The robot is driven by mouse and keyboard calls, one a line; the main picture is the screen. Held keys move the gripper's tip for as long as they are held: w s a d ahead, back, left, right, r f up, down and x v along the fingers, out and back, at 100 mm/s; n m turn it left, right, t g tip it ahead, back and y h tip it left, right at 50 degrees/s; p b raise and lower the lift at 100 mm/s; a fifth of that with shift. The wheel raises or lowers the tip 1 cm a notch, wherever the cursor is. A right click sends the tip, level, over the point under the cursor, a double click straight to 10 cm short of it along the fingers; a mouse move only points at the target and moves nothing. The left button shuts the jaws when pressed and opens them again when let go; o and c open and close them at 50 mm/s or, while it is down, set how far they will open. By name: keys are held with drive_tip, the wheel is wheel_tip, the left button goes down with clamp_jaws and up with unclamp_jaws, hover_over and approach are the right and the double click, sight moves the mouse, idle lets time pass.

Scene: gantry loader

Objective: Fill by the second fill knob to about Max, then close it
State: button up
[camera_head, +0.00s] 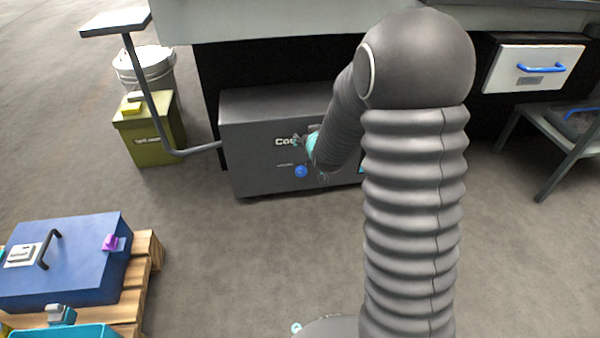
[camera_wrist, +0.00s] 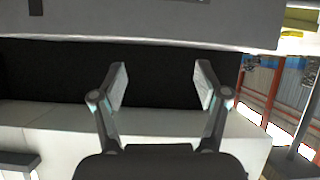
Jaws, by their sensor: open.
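A dark grey tank (camera_head: 255,120) with white lettering beginning "Coo" stands under the machine in the head view. A round blue knob (camera_head: 301,171) is on its front, beside a small label too small to read. My gripper (camera_head: 300,141) appears just above the blue knob, in front of the lettering; I cannot tell whether it touches the tank. My arm hides the right part of the tank front, so a second knob or a level gauge cannot be made out. In the wrist view my gripper (camera_wrist: 161,80) is open, with nothing between its fingers.
A grey bent post (camera_head: 143,90) stands left of the tank, by an olive box (camera_head: 150,135) and a white bucket (camera_head: 150,68). A blue case (camera_head: 75,270) lies on a wooden pallet (camera_head: 145,265) at lower left. A white drawer (camera_head: 533,70) is at right. The floor in front is clear.

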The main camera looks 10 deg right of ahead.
drive_tip(key=w+f+t+b, duration=0.2)
drive_tip(key=w+f+t, duration=0.15)
drive_tip(key=f, duration=1.25)
drive_tip(key=n+t+b, duration=0.1)
drive_tip(key=t+b, duration=0.1)
approach(301, 173)
drive_tip(key=w+b, duration=0.1)
drive_tip(key=w, duration=0.8)
drive_tip(key=shift+w+d+b, duration=0.1)
drive_tip(key=shift+w+b, duration=0.1)
drive_tip(key=shift+b, duration=0.2)
drive_tip(key=c, duration=1.2)
